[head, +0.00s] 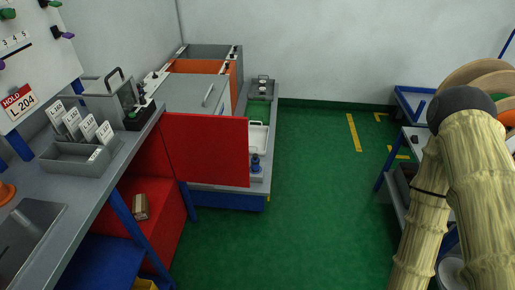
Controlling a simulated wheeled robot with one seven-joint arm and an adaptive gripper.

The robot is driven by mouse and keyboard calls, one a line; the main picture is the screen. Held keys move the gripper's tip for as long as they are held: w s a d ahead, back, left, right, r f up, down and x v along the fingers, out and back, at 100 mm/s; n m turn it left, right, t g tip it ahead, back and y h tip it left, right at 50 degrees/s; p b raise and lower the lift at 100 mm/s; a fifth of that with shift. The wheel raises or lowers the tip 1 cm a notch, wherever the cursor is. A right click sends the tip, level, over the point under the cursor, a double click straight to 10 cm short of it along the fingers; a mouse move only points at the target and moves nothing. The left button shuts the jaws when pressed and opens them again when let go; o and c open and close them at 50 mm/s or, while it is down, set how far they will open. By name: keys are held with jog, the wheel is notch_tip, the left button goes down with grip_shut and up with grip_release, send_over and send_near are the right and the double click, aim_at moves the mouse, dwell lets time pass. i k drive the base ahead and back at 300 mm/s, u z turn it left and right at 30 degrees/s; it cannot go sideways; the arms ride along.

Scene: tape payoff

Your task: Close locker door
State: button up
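The locker door (207,151) is a flat red panel that stands open. It juts out to the right from the red locker (163,225) under the left workbench, over the green floor. The locker's red inside shows, with a small brown box (140,207) in it. The door's hinge side is partly hidden by the bench edge and a blue leg. My arm shows at the right edge, well apart from the door, but my gripper is out of view.
The left workbench (100,185) carries a grey card holder (75,157) and a caddy. Behind the door stands a low bench (228,197) with grey and orange cases. The green floor (310,200) in the middle is clear. A blue-legged rack (383,168) stands at the right.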

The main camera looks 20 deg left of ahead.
aim_at(201, 148)
jog(key=z, duration=0.15)
jog(key=i, duration=3.85)
jog(key=u, duration=4)
